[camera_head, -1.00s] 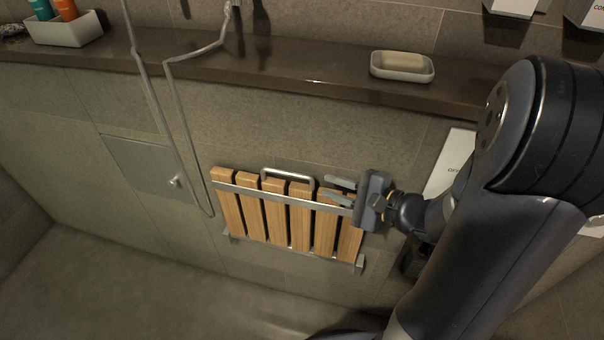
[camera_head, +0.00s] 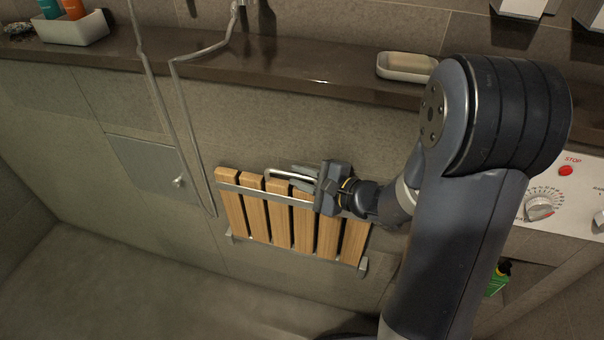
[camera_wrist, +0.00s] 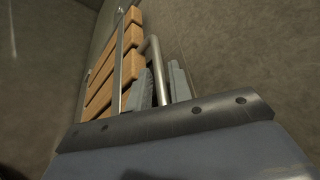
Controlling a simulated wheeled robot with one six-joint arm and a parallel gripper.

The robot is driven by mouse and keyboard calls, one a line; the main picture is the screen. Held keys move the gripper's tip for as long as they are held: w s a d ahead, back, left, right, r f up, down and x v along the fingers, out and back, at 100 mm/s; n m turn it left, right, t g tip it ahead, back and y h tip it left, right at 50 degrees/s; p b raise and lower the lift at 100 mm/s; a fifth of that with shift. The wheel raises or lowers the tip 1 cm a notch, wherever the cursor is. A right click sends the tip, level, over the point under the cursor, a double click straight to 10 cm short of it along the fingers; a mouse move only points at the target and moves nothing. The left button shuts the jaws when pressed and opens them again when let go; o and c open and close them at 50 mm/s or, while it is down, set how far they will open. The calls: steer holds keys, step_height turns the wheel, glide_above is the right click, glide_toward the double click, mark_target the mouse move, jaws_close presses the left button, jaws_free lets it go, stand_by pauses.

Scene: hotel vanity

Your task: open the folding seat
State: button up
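The folding seat (camera_head: 279,220) has wooden slats and metal rails and is folded up against the tiled wall. It also shows in the wrist view (camera_wrist: 102,78). Its metal bar handle (camera_head: 283,173) is at the top edge. My gripper (camera_head: 298,178) is at the right part of this handle, its body partly covering the seat's upper right. In the wrist view the handle bar (camera_wrist: 158,76) runs between my two fingers (camera_wrist: 160,88), with narrow gaps on both sides. The fingers look open around the bar; contact is hard to tell.
A dark ledge (camera_head: 290,78) runs above the seat, with a soap dish (camera_head: 406,68) and a white box of bottles (camera_head: 72,28). A shower hose (camera_head: 190,140) hangs left of the seat. A white control panel (camera_head: 570,190) is at the right. The floor below is clear.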

steer(key=shift+c, duration=0.2)
jaws_close()
stand_by(0.3)
